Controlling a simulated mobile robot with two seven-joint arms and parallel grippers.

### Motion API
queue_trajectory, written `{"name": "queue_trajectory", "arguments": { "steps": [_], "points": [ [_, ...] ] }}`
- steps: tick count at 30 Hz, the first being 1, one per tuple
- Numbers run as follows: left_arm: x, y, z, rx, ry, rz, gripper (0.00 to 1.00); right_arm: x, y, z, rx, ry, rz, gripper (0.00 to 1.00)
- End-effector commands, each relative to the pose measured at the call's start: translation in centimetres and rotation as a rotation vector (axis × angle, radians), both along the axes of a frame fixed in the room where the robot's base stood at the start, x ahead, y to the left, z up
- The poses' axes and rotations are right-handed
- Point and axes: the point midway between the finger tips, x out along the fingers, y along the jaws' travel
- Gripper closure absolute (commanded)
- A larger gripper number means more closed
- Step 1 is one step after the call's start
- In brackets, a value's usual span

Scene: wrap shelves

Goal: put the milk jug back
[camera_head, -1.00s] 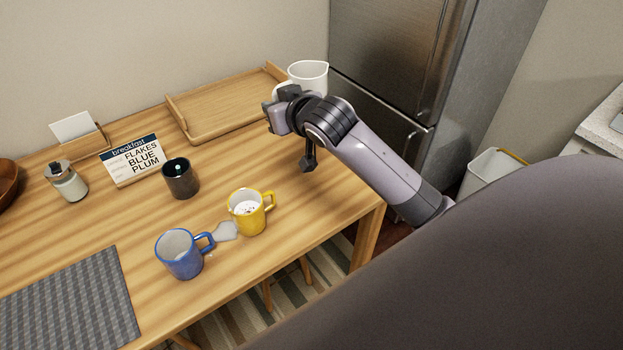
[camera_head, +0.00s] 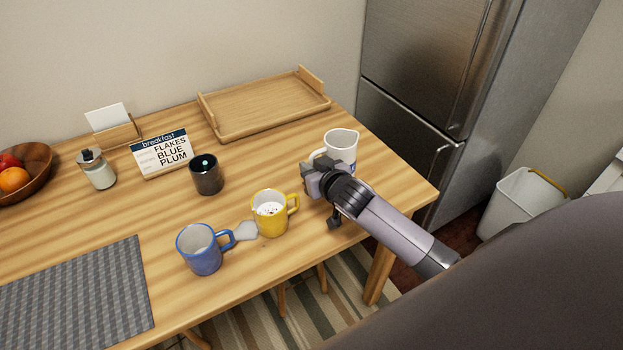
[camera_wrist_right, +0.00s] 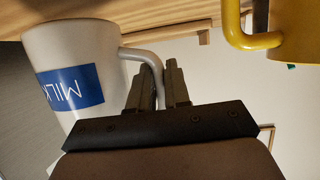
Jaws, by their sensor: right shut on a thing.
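The white milk jug (camera_head: 341,146) is upright over the right part of the table, in front of the tray's right end. Its blue label with MILK on it (camera_wrist_right: 75,88) shows in the right wrist view. My right gripper (camera_head: 318,170) is shut on the jug's handle, and its fingers close around the grey-white handle in the wrist view (camera_wrist_right: 160,88). The jug is close to the table top; I cannot tell whether its base touches. My left gripper is not in view.
A yellow mug (camera_head: 270,214), a blue mug (camera_head: 200,252) and a dark cup (camera_head: 206,178) stand left of the jug. A wooden tray (camera_head: 213,115) lies empty at the back. A breakfast card (camera_head: 160,152) stands further left. Bare table lies right of the jug, before the fridge (camera_head: 415,75).

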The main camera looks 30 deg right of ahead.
Motion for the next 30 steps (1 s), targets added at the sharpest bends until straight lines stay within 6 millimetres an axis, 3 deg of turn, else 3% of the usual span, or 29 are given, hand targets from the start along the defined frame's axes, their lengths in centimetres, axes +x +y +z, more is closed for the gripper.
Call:
{"name": "queue_trajectory", "arguments": {
  "steps": [6, 18, 19, 21, 30],
  "points": [
    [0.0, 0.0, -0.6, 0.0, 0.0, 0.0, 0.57, 0.0, 0.0, -3.1, -0.001, -0.001, 0.001, 1.0],
    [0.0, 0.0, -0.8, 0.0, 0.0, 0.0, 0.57, 0.0, 0.0, -3.6, -0.002, -0.003, 0.002, 1.0],
    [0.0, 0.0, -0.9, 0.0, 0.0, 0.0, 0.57, 0.0, 0.0, -3.8, 0.001, 0.002, 0.0, 0.8],
    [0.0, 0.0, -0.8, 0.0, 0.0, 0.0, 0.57, 0.0, 0.0, -3.7, 0.0, 0.002, 0.0, 0.57],
    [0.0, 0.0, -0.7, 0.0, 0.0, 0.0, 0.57, 0.0, 0.0, -3.6, 0.0, 0.002, 0.0, 0.57]
  ]
}}
